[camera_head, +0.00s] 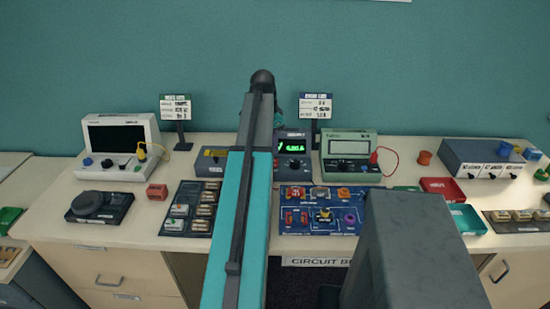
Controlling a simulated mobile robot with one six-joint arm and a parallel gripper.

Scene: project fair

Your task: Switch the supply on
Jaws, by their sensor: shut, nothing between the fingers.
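A dark blue-grey box with a lit green display (291,145), which looks like the supply, stands at the back of the bench, just right of my arm. A small knob shows below its display. Its left side is hidden behind my arm, and I cannot make out a switch or its position. My arm's teal and grey link rises through the middle of the view, up to a dark joint in front of the wall. My gripper does not show; the arm hides whatever lies behind it.
A circuit board (318,222) lies in front of the supply. A green meter (350,157) stands to its right, and a low grey box (211,163) to its left. A white scope (117,140), a sign (316,106) and red tray (442,189) are also on the bench (138,212).

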